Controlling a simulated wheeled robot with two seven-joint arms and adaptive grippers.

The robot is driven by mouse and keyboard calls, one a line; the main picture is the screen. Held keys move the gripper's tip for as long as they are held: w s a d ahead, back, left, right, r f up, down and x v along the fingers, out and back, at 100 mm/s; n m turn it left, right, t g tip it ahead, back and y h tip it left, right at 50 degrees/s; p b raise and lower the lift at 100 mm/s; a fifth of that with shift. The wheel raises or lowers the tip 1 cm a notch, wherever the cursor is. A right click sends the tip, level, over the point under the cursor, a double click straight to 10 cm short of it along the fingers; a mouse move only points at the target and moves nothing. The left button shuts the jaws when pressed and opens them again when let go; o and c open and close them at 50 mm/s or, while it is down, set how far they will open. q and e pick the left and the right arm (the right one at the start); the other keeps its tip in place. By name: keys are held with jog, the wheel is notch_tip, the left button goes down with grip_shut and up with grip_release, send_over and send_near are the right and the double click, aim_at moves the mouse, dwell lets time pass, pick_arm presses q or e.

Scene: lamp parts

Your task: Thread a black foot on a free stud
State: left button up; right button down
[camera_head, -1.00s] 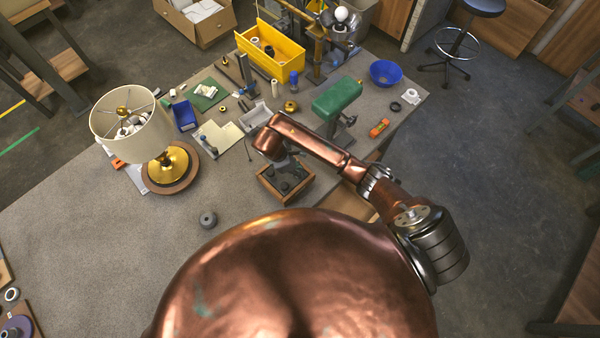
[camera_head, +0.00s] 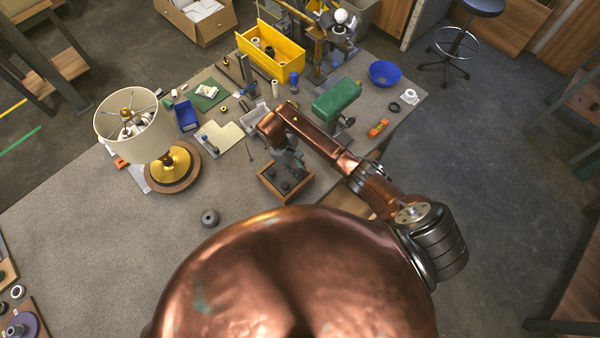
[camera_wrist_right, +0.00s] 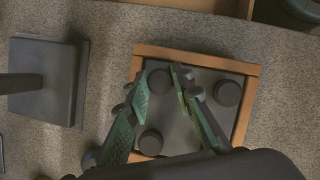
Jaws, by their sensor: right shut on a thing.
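A shallow wooden-rimmed tray or base (camera_head: 268,190) with a dark inside sits on the table, and it also shows in the right wrist view (camera_wrist_right: 246,115). Black round feet stand in it, one at the right (camera_wrist_right: 228,93) and one at the lower left (camera_wrist_right: 151,142). My right gripper (camera_wrist_right: 161,78) is over its far left part, shut on a black foot (camera_wrist_right: 159,82) between its green-padded fingers. It also shows in the head view (camera_head: 293,163). I cannot tell whether the held foot touches anything below, and no free stud is clearly visible. My left gripper is out of view.
A lamp with a cream shade (camera_head: 128,135) stands at the left. A green vise-like tool (camera_head: 336,98), a yellow bin (camera_head: 270,52) and a blue bowl (camera_head: 384,73) stand at the back.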

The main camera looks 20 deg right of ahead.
aim_at(300, 170)
jog(key=shift+s+f, duration=0.25)
jog(key=shift+f, duration=0.1)
jog(key=shift+m, duration=0.4)
jog(key=c, duration=1.6)
grip_release()
jog(key=shift+w, duration=0.1)
jog(key=shift+w+r, duration=0.1)
jog(key=shift+w+r, duration=0.25)
jog(key=shift+r, duration=0.2)
jog(key=v, duration=0.4)
jog(key=shift+w+d+r, duration=0.1)
jog(key=shift+w, duration=0.05)
jog(key=w+a, duration=0.7)
jog(key=w, duration=0.2)
jog(key=shift+a, duration=0.25)
jog(key=shift+w, duration=0.1)
